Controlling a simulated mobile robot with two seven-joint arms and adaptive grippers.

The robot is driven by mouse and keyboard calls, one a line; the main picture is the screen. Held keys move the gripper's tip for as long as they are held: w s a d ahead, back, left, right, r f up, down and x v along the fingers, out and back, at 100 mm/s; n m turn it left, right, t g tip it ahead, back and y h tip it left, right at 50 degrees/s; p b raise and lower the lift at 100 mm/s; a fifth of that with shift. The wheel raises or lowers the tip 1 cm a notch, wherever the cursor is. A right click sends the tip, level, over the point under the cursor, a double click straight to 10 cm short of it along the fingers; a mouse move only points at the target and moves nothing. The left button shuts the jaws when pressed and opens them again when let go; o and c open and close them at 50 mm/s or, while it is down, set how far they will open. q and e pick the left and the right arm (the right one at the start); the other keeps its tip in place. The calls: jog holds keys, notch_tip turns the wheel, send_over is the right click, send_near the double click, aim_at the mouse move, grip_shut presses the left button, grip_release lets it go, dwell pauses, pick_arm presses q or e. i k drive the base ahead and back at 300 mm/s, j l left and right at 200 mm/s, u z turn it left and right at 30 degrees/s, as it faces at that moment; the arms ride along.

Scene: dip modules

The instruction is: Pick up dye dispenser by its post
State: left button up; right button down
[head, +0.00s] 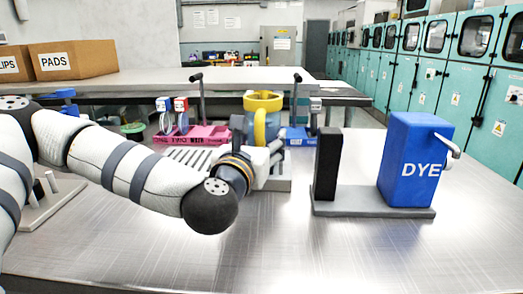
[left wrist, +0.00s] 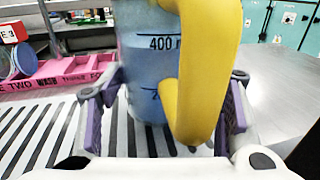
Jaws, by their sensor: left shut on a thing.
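The dye dispenser is a blue box (head: 412,165) marked DYE, with a silver lever on its right side. It stands on a flat grey base (head: 365,204) at the right of the metal table. A black upright post (head: 327,163) rises from the left end of that base. My left gripper (head: 264,150) is well left of the post. It is shut on a clear measuring jug (head: 263,103) with a yellow handle. The left wrist view shows the jug (left wrist: 142,75) between the purple-padded fingers, with blue inside and a 400 mark. My right gripper is not in view.
A striped grey rack (head: 190,158) lies behind my left forearm. A pink tray (head: 205,135) and blue tray (head: 296,136) are at the back. Cardboard boxes (head: 72,60) stand at the far left. The front and right of the metal table (head: 300,250) are clear.

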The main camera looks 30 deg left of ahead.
aim_at(417, 145)
jog(key=k+l, duration=0.25)
jog(key=k, duration=0.2)
jog(key=k+l, duration=0.25)
jog(key=k, duration=0.25)
jog(key=k+l, duration=0.2)
jog(key=k, duration=0.25)
